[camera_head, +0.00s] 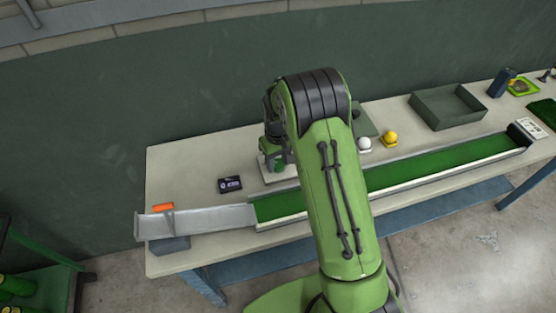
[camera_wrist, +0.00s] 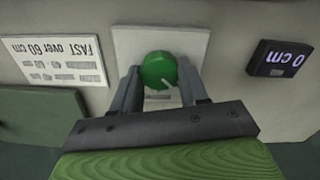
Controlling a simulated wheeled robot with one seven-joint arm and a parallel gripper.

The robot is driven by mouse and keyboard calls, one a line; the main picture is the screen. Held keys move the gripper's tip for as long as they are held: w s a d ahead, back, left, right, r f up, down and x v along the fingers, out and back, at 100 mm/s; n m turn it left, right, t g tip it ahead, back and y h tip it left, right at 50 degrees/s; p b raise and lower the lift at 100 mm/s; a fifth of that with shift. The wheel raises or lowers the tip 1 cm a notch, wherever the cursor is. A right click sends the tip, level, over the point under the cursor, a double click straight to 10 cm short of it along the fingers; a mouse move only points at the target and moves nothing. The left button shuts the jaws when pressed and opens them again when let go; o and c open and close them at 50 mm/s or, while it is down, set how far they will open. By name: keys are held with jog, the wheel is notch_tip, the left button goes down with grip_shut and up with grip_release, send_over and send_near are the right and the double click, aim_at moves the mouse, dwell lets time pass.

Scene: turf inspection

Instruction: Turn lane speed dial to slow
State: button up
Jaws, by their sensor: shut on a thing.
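The lane speed dial (camera_wrist: 160,71) is a round green knob on a white plate (camera_wrist: 160,40) in the wrist view. A pale mark on it points toward the bottom and slightly right of the picture. My gripper (camera_wrist: 160,78) is shut on the dial, one finger on each side. In the head view my arm covers most of the gripper, and the white plate (camera_head: 266,173) shows beside it. An upside-down card (camera_wrist: 56,60) reading "FAST over 60 cm" is left of the dial. A black display (camera_wrist: 280,58) reading "0 cm" is right of it; it also shows in the head view (camera_head: 230,184).
A green turf lane (camera_head: 450,164) runs along the table front, with a grey ramp (camera_head: 195,219) at its left end. A white ball (camera_head: 364,143), a yellow ball (camera_head: 390,139) and a grey tray (camera_head: 418,112) stand behind it.

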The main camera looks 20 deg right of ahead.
aim_at(278, 163)
dwell(0.4)
jog(key=o, duration=1.1)
jog(key=shift+c, duration=0.2)
jog(key=shift+r, duration=0.1)
notch_tip(278, 163, up, 16)
jog(key=p, duration=0.2)
jog(key=shift+f+p, duration=0.2)
jog(key=shift+p, duration=0.15)
